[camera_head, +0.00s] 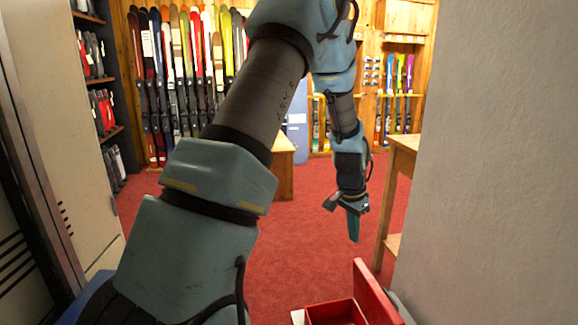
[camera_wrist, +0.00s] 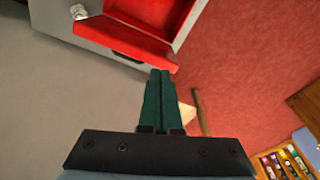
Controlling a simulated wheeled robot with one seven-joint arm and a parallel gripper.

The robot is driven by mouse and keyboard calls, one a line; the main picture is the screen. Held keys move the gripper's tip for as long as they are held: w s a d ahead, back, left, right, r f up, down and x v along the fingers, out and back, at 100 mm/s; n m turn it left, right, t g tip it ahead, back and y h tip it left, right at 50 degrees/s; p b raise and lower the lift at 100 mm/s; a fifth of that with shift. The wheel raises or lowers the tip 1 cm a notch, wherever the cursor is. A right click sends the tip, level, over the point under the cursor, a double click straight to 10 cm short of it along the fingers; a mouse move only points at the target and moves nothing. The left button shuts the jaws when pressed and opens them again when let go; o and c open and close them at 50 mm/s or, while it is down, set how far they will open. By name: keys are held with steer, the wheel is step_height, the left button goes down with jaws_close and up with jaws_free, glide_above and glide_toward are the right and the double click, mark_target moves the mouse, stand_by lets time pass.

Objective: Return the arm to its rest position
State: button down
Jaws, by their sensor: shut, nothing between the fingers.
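My gripper (camera_head: 354,226) hangs at the end of my raised and bent arm, pointing down over the red carpet in the head view. Its two green fingers are together and empty, as the wrist view (camera_wrist: 160,76) also shows. In the head view the gripper is in the air, apart from the wooden table to its right and from the red box below it. My upper arm links fill much of the left and middle of the head view.
An open red box (camera_head: 338,314) is at the bottom; it shows in the wrist view (camera_wrist: 125,40) too. A wooden table (camera_head: 403,146) stands right, beside a grey wall (camera_head: 505,160). A pale locker (camera_head: 70,130) is left. Skis (camera_head: 172,80) line the back. Red carpet (camera_head: 300,240) is open between.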

steer(key=s+a+r+n+p, duration=0.1)
steer(key=s+a+r+n, duration=0.2)
steer(key=a, duration=0.5)
steer(key=s+a+r+n+y+p, duration=0.1)
steer(key=s+a+r+n+p, duration=0.1)
steer(key=s+a+r+n, duration=0.2)
steer(key=s+a+r+n+p, duration=0.2)
steer(key=s+a+r, duration=0.5)
steer(key=a, duration=0.6)
step_height(320, 180, up, 2)
steer(key=shift+a+r+n+t, duration=0.25)
steer(key=shift+a+n+t, duration=0.05)
steer(key=shift+n, duration=0.5)
